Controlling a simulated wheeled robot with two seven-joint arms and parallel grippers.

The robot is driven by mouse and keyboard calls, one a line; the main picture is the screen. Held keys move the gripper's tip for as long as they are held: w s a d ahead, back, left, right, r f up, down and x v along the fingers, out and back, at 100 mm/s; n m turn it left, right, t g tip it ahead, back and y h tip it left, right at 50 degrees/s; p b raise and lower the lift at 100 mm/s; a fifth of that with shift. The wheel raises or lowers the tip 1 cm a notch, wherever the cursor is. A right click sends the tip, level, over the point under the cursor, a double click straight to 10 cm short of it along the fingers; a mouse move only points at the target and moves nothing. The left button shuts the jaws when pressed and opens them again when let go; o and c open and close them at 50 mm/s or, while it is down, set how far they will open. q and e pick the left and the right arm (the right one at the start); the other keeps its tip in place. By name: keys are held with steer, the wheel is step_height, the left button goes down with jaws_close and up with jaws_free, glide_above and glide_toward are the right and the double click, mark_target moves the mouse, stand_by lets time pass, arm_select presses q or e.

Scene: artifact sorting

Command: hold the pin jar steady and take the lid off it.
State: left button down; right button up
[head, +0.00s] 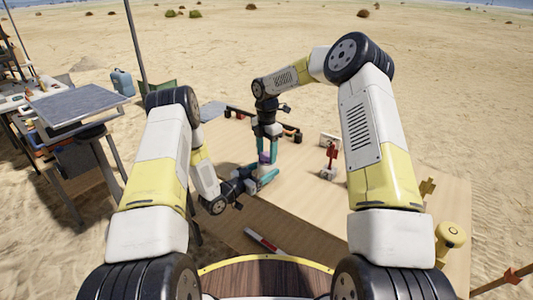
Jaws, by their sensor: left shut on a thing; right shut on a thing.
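The pin jar (264,157) shows only as a small purple patch at the middle of the wooden table, mostly hidden by my fingers. My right gripper (267,153) points straight down over it, its teal fingers shut on its upper part, which I take to be the lid. My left gripper (268,177) comes in low from the left, nearly level, its teal fingers shut on the jar's lower part. I cannot tell where lid and jar part, or whether there is a gap between them.
On the wooden table (310,215), a red figure on a pale base (329,160) and a white card (329,140) stand to the right. A red-and-white bar (262,240) lies in front. Yellow pieces (452,235) sit at right. Dark racks (285,128) lie behind.

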mark_target(267, 155)
steer(key=shift+n, duration=1.2)
steer(key=shift+r, duration=0.15)
steer(key=shift+r, duration=0.95)
steer(key=shift+r, duration=2.05)
arm_select(q)
steer(key=shift+c, duration=1.3)
jaws_free()
steer(key=shift+s+a, duration=0.1)
